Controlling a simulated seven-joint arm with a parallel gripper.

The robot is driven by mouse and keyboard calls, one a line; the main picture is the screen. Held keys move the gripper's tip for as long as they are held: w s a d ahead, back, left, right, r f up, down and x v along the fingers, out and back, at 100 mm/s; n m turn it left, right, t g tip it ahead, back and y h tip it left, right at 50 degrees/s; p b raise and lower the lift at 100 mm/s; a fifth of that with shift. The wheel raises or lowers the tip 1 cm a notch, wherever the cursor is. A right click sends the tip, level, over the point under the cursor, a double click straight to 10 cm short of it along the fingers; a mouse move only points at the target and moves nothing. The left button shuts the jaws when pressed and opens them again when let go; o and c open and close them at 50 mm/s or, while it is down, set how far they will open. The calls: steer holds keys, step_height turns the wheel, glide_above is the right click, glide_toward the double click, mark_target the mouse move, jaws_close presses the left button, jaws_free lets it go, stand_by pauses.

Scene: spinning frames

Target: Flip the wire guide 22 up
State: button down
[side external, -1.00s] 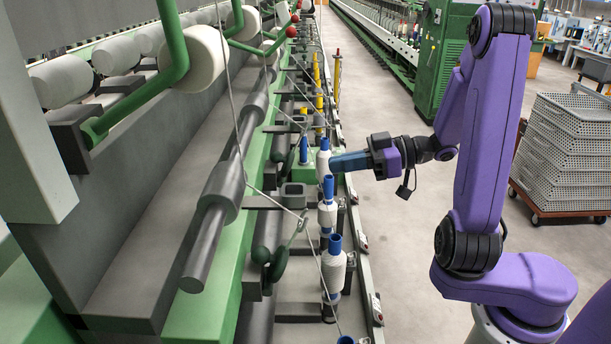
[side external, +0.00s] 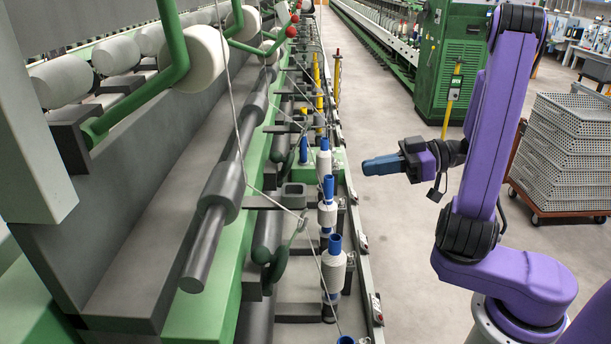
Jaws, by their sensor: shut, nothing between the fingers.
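My gripper (side external: 366,166) has blue fingers that are shut and empty. It hangs over the aisle floor, pointing left at the row of spindles and apart from them. A thin wire guide (side external: 301,222) with a thread at it shows near the frame's middle, left of and below my gripper. Dark arms with square ends, such as this bracket (side external: 293,190), stick out from the machine along the row. No numbers are readable, so I cannot tell which guide is 22.
White bobbins with blue tops, such as this bobbin (side external: 333,268), stand upright along the rail. A long grey roller (side external: 220,190) lies left of them. A crate stack (side external: 570,150) stands at the right. The aisle floor (side external: 390,240) around my gripper is clear.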

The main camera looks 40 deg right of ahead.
steer(key=shift+s+d, duration=0.3)
steer(key=f+v, duration=0.1)
steer(key=v, duration=0.6)
steer(key=shift+s+d+f, duration=0.2)
steer(key=shift+s+d, duration=0.15)
steer(key=shift+s, duration=0.05)
stand_by(0.5)
